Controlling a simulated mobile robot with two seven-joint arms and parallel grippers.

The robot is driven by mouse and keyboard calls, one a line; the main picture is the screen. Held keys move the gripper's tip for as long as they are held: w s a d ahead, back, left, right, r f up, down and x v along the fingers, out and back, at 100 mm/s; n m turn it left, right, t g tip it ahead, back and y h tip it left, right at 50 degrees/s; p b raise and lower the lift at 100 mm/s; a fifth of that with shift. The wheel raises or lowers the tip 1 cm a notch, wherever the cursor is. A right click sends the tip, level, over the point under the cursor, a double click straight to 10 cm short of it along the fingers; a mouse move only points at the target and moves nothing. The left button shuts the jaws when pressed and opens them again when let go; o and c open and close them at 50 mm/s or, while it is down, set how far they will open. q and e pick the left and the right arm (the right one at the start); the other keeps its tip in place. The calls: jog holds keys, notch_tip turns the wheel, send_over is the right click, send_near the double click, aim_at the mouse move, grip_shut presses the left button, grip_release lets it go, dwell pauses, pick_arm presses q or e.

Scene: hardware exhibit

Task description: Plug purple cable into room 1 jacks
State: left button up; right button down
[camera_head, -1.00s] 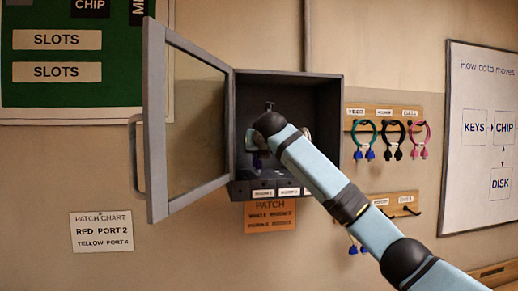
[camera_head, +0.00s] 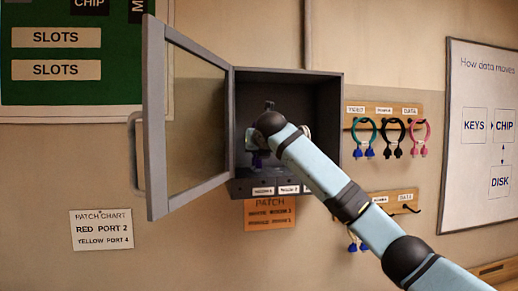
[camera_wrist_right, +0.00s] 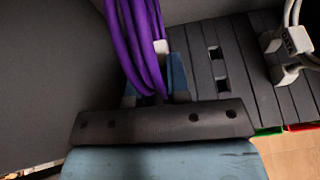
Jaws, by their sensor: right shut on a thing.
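My right gripper (camera_wrist_right: 158,92) is shut on the purple cable (camera_wrist_right: 135,40), which hangs in several strands above the dark jack panel (camera_wrist_right: 237,83). A whitish plug piece (camera_wrist_right: 161,47) shows beside the strands. Dark jack openings (camera_wrist_right: 218,70) show to the right of the gripper. Whether a purple plug sits in a jack is hidden by the gripper. My left gripper is not in view.
A whitish cable with a labelled plug (camera_wrist_right: 290,42) stands at the panel's right side. The cabinet's glass door (camera_head: 190,120) is swung open to the left. Other cables hang on a wooden rack (camera_head: 400,108) at the right. An orange patch card (camera_head: 270,215) is below the cabinet.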

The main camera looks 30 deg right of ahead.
jog(key=shift+f, duration=0.55)
dwell(0.9)
jog(key=shift+c, duration=1.9)
grip_release()
jog(key=shift+s, duration=0.1)
jog(key=v, duration=0.7)
jog(key=shift+s, duration=0.2)
